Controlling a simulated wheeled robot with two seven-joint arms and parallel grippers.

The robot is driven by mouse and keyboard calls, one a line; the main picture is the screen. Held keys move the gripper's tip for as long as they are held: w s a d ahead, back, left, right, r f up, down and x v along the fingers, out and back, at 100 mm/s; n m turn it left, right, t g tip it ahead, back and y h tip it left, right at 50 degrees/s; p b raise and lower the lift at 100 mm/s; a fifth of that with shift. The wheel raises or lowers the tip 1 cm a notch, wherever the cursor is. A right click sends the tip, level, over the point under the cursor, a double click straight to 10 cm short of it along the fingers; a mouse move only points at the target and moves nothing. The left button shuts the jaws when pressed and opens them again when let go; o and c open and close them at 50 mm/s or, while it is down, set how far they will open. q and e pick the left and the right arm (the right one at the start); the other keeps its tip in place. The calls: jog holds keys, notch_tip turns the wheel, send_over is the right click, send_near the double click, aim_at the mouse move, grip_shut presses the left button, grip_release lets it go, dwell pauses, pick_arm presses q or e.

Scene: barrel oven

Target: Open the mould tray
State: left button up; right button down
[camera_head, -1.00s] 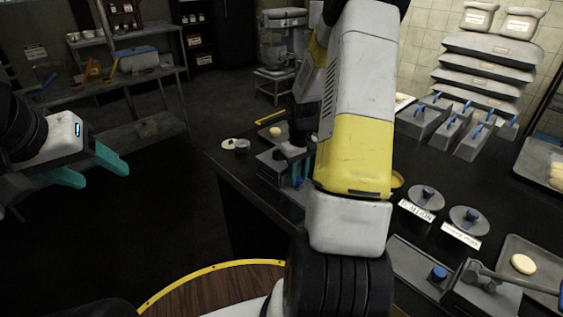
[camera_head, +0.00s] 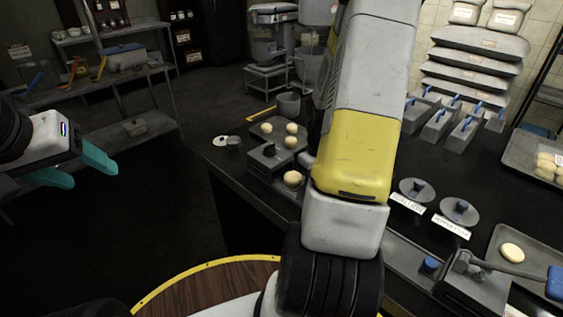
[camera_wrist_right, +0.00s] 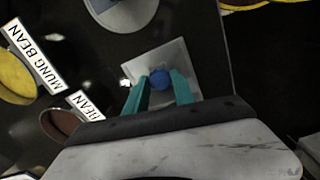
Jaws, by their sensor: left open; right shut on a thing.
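The grey mould tray (camera_head: 265,168) sits on the near left end of the black bench, with a pale dough ball (camera_head: 293,179) exposed in its nearer part and a dark knob on its farther part. My right gripper (camera_wrist_right: 158,79) is shut on the blue knob of a square grey lid (camera_wrist_right: 177,54), held over the dark bench; its height is unclear. In the head view my right arm hides this gripper and lid. My left gripper (camera_head: 94,172) is open and empty over the floor at the left, away from the bench.
A dough tray (camera_head: 262,130) lies behind the mould tray. Labelled round lids (camera_head: 417,190), another blue-knobbed box (camera_head: 430,265) and a tray with one dough piece (camera_head: 512,253) are on the right. Open mung bean filling (camera_wrist_right: 15,77) shows in the wrist view.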

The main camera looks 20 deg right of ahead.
jog(key=shift+s+d, duration=0.3)
jog(key=shift+s, duration=0.25)
jog(key=c, duration=1.1)
grip_release()
jog(key=shift+o, duration=0.2)
jog(key=shift+r, duration=3.95)
jog(key=shift+a, duration=0.1)
